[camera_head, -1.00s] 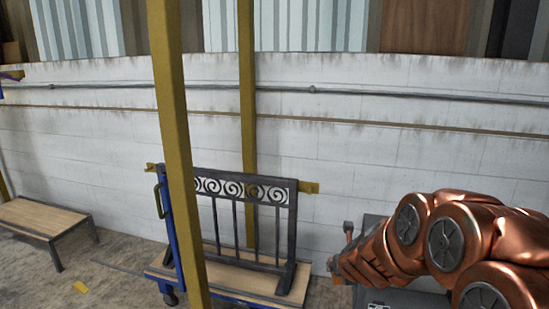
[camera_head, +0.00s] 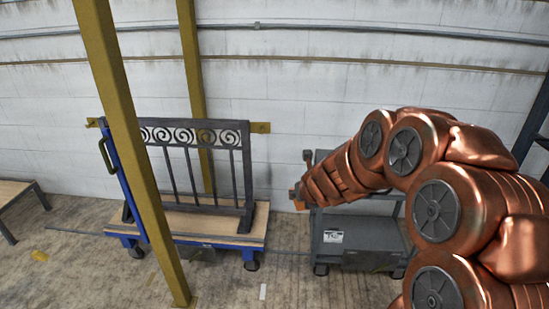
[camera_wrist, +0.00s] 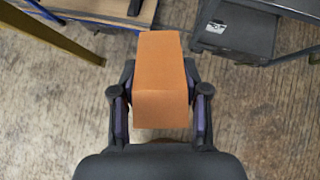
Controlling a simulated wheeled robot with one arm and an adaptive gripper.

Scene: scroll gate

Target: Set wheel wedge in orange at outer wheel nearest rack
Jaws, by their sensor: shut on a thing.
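My gripper (camera_wrist: 160,105) is shut on an orange wheel wedge (camera_wrist: 162,80), holding it between its two fingers above the wooden floor. In the head view a small part of the orange wedge (camera_head: 297,203) shows at the end of my copper arm, to the right of the gate cart. The blue cart (camera_head: 190,240) has a wooden deck and carries a dark scroll gate (camera_head: 196,165). Its right front wheel (camera_head: 250,262) and left wheel (camera_head: 137,251) stand on the floor. The wedge is apart from both wheels.
A grey cart (camera_head: 350,255) with a label stands right of the gate cart, near my arm. A yellow post (camera_head: 135,150) stands in front of the gate cart. A yellow piece (camera_head: 40,256) and a white piece (camera_head: 263,291) lie on the floor. A dark rack (camera_head: 538,125) shows at right.

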